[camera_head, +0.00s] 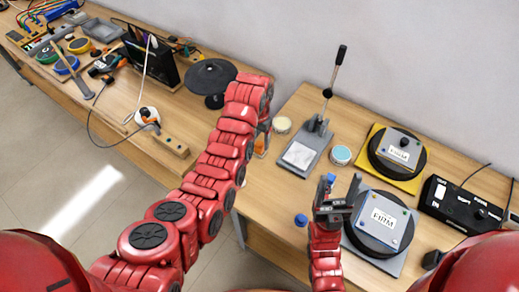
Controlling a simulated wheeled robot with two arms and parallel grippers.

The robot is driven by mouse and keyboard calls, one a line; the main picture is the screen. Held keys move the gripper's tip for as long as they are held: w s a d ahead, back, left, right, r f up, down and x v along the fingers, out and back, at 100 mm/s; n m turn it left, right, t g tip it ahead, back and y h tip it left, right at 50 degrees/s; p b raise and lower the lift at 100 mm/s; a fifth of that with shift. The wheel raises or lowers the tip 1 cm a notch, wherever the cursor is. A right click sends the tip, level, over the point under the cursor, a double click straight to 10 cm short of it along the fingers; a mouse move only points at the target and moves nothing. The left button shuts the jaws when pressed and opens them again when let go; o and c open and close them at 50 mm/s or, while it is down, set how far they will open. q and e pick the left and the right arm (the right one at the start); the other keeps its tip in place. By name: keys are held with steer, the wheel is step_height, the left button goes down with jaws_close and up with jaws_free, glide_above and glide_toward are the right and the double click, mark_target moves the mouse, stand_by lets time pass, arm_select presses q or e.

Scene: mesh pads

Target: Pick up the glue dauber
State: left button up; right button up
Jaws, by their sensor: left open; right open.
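I cannot tell for sure which object is the glue dauber. A small blue-capped item (301,220) stands near the front edge of the right table, left of my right gripper. Another small blue item (332,178) shows just behind that gripper's fingers. My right gripper (338,190) is open over the table, fingers pointing away from me, with nothing seen held. My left arm reaches over the gap between the tables. My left gripper (264,140) is open, mostly hidden beside the arm's end, near a small orange item (259,147) at the right table's left edge.
A lever press (301,154), a cream-lidded tin (282,125) and a teal-lidded tin (341,155) stand farther back. Two round devices with labelled plates (398,150) (382,220) and a black control box (458,204) fill the right. The left table (110,130) holds tools and cables.

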mark_target(260, 144)
arm_select(q)
steer(key=f, duration=0.1)
steer(key=f+p, duration=0.2)
steer(key=shift+d+f, duration=0.15)
steer(key=shift+d, duration=0.15)
steer(key=shift+f, duration=0.55)
jaws_close()
